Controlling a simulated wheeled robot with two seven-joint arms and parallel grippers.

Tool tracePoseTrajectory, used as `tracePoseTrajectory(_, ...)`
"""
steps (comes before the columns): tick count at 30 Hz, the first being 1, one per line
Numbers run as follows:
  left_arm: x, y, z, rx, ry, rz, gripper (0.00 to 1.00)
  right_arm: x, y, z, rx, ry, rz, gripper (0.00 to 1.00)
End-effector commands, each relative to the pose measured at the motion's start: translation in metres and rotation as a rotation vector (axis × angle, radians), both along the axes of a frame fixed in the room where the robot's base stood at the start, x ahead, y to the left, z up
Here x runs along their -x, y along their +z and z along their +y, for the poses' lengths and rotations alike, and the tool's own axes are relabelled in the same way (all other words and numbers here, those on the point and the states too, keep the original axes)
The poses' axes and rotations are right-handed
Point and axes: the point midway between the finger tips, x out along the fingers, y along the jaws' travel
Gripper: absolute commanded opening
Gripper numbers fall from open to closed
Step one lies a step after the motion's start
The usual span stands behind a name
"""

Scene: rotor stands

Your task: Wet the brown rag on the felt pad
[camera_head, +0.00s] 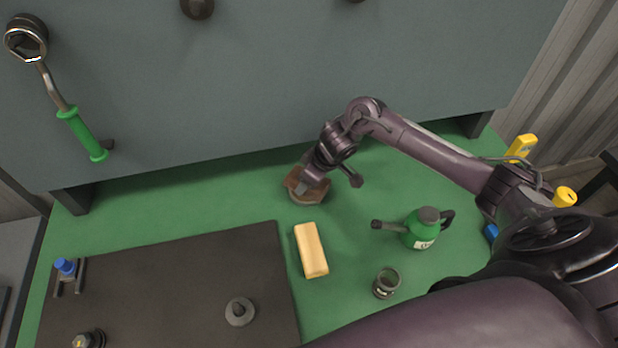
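A brown, rag-like piece (293,181) lies at the back of the green bench top, near the wall panel. It seems to rest on a small tan round base (309,199); I cannot tell for sure whether that is the felt pad. My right gripper (310,186) reaches in from the right and points down at the brown piece, covering part of it. Its fingertips are too small and hidden to tell whether they grip it. A green can with a dark spout (421,231) stands upright to the right, apart from the gripper. My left gripper is out of view.
A yellow block (311,250) lies in front of the brown piece. A small glass jar (386,283) stands near the can. A dark mat (180,278) with several small parts fills the front left. A green-handled wrench (83,135) hangs on the grey panel.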

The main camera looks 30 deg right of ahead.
Motion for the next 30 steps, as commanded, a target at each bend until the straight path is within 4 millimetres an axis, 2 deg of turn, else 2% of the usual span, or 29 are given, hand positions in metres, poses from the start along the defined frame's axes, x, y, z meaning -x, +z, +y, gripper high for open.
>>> tracePoseTrajectory(30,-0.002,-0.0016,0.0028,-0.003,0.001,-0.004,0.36,0.0001,-0.0045,0.0002,-0.001,0.0,0.0,0.39)
